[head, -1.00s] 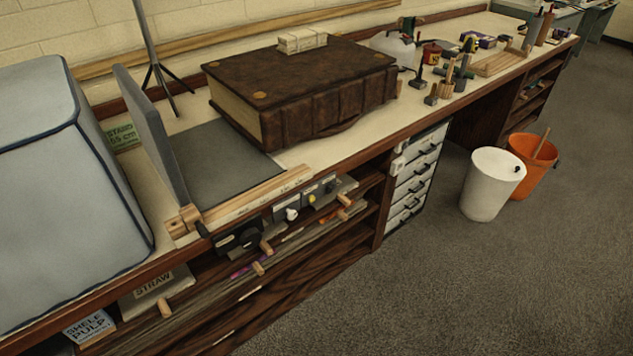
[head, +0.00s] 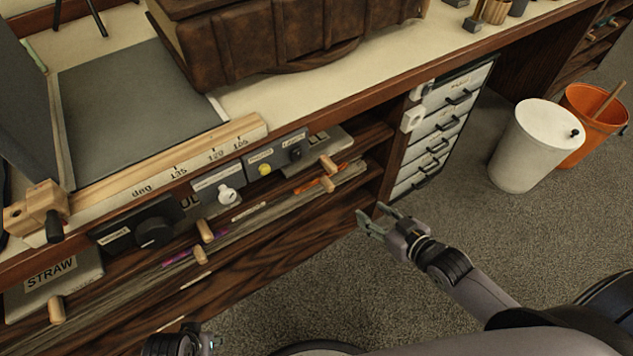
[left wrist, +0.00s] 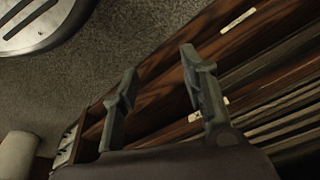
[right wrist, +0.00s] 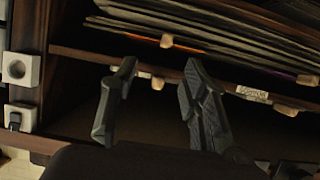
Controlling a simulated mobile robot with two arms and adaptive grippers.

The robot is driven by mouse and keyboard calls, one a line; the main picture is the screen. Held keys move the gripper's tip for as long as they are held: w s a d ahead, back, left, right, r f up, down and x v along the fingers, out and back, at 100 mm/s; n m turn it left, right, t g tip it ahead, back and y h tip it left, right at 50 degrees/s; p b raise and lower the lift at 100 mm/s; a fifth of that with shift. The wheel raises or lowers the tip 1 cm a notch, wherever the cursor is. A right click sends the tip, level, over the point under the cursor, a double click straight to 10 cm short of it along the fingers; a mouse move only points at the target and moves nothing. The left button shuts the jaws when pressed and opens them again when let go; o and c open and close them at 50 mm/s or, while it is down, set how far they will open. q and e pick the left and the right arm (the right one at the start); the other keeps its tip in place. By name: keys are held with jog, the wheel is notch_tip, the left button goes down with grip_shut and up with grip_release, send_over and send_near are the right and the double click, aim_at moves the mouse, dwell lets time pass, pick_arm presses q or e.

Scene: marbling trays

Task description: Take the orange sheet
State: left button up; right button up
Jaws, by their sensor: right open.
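The orange sheet (head: 322,181) shows only as a thin bright edge in the stack of sheets on the shelf under the bench, near two wooden pegs. In the right wrist view its orange edge (right wrist: 140,38) shows at the upper left, beyond the fingers; the rest is hidden. My right gripper (head: 370,218) is open and empty, in front of the shelves, below and right of the sheet. Its two fingers (right wrist: 160,66) stand apart in the right wrist view. My left gripper (left wrist: 158,64) is open and empty before the shelves, with only part of it at the head view's bottom edge.
A white drawer unit (head: 440,132) stands right of the shelves. A white bin (head: 535,148) and an orange bucket (head: 592,125) stand on the floor. Wooden pegs and a black knob box (head: 137,232) line the shelf front. A purple sheet edge (head: 190,256) lies farther left.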

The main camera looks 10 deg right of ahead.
jog(key=w+a, duration=0.1)
jog(key=b, duration=0.3)
send_near(330, 185)
jog(key=x, duration=0.2)
jog(key=d+x, duration=0.1)
jog(key=x, duration=0.1)
jog(key=shift+w+a+f, duration=0.1)
jog(key=shift+w+f, duration=0.2)
jog(key=shift+w, duration=0.05)
jog(key=shift+w+a+f+b, duration=0.15)
jog(key=shift+w+b, duration=0.15)
jog(key=shift+w, duration=0.1)
jog(key=w+a, duration=0.1)
jog(key=w+a+f+b, duration=0.1)
jog(key=shift+w+f, duration=0.15)
jog(key=shift+w, duration=0.2)
jog(key=shift+w+a+f+b, duration=0.1)
jog(key=shift+w+f+b, duration=0.15)
jog(key=shift+w+b, duration=0.3)
jog(key=shift+w, duration=0.2)
pick_arm(q)
notch_tip(330, 185, up, 10)
jog(key=w+t, duration=0.1)
jog(key=t, duration=0.1)
jog(key=shift+w+d, duration=0.3)
jog(key=shift+w, duration=0.1)
pick_arm(e)
jog(key=shift+c, duration=0.2)
jog(key=c, duration=0.8)
